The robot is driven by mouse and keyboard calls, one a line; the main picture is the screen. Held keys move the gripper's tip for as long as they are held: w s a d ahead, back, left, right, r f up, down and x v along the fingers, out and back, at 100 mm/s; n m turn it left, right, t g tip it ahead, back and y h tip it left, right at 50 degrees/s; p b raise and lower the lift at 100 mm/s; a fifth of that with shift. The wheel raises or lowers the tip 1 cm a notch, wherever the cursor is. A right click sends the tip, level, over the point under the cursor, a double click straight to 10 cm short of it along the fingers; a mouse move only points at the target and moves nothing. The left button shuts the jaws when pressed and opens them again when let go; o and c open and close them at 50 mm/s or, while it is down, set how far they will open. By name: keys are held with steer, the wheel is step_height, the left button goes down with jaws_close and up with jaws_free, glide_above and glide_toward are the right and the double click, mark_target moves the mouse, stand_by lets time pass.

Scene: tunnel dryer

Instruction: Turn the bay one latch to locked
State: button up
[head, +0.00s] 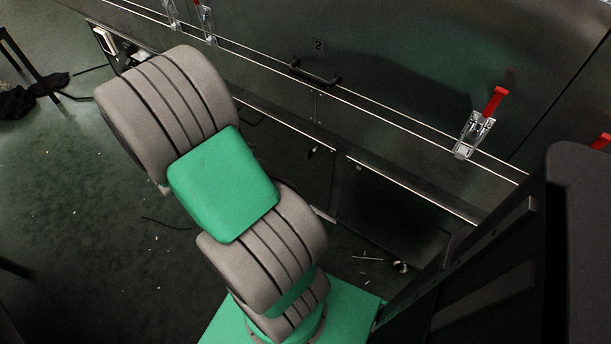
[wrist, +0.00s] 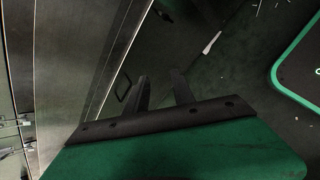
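Several toggle latches with red handles line the steel dryer front. Two more latches (head: 205,20) (head: 170,12) are at the top left, cut by the frame edge. No label for bay one is readable, so I cannot tell which latch is its own. My gripper (wrist: 160,77) shows in the wrist view with its two fingers apart and nothing between them. It is hidden in the head view. Metal latch parts (wrist: 14,123) show at the wrist view's left edge, away from the fingers.
A black bar handle (head: 315,74) sits on the panel marked 2 (head: 400,50). Thin rails run along the dryer front below it. Lower cabinet doors (head: 400,200) are beneath. The dark floor (head: 100,240) at left is mostly clear, with a cable and small debris.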

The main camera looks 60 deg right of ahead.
mark_target(309, 155)
steer(key=s+d+f+n+h+b, duration=0.1)
steer(key=s+d+f+n+b, duration=0.1)
steer(key=s+d+f, duration=0.1)
steer(key=s+d+f+n+g+h+b, duration=0.1)
steer(key=s+d+f+n+b, duration=0.1)
steer(key=d+f, duration=0.4)
steer(key=s+d+f+n+g+h+b, duration=0.1)
steer(key=s+d+f+n+h+b, duration=0.1)
steer(key=d, duration=0.5)
steer(key=shift+s+d+f+n+b, duration=0.1)
steer(key=shift+s+f+n+b, duration=0.4)
steer(key=shift+s+f+n, duration=0.8)
steer(key=shift+w+d+f, duration=0.1)
steer(key=shift+d, duration=0.15)
steer(key=shift+c, duration=0.2)
jaws_close()
